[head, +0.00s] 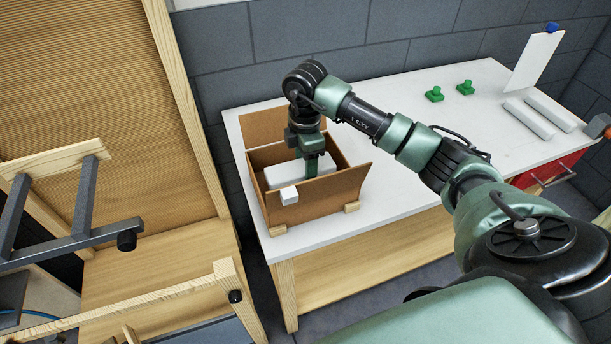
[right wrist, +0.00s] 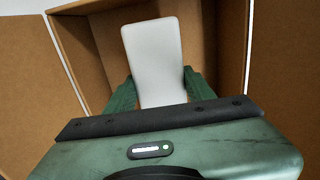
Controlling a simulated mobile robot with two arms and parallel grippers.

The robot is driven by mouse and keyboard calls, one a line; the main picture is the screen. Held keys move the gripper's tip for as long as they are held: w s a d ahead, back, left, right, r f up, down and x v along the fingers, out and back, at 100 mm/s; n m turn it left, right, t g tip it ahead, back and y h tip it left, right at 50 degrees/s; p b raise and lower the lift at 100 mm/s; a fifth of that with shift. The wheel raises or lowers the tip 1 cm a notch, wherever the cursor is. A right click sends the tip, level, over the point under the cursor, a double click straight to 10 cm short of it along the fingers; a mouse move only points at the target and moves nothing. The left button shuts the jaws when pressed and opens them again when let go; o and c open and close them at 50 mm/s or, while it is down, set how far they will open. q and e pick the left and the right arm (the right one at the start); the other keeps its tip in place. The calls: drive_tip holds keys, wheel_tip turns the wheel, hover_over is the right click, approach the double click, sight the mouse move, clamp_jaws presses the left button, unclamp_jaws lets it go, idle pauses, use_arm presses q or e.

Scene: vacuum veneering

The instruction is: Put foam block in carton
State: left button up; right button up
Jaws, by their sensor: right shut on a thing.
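The open brown carton (head: 330,190) stands on the white table with its flaps spread. My right gripper (head: 311,168) reaches down into it from above. The gripper is shut on the white foam block (head: 285,174). In the right wrist view, the foam block (right wrist: 153,55) sits between the green fingers, with the carton's brown walls (right wrist: 230,45) around it. Whether the block touches the carton floor cannot be told. My left gripper is not in view.
The white table (head: 400,110) has free room right of the carton. Two small green pieces (head: 434,95) and two pale bars (head: 530,118) lie farther right, near an upright white sheet (head: 536,60). A small white patch (head: 289,195) shows at the carton's front wall.

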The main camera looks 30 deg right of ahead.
wheel_tip(320, 180, down, 4)
drive_tip(key=shift+p, duration=0.35)
drive_tip(key=shift+f, duration=0.4)
drive_tip(key=shift+f, duration=0.1)
drive_tip(key=o, duration=1.3)
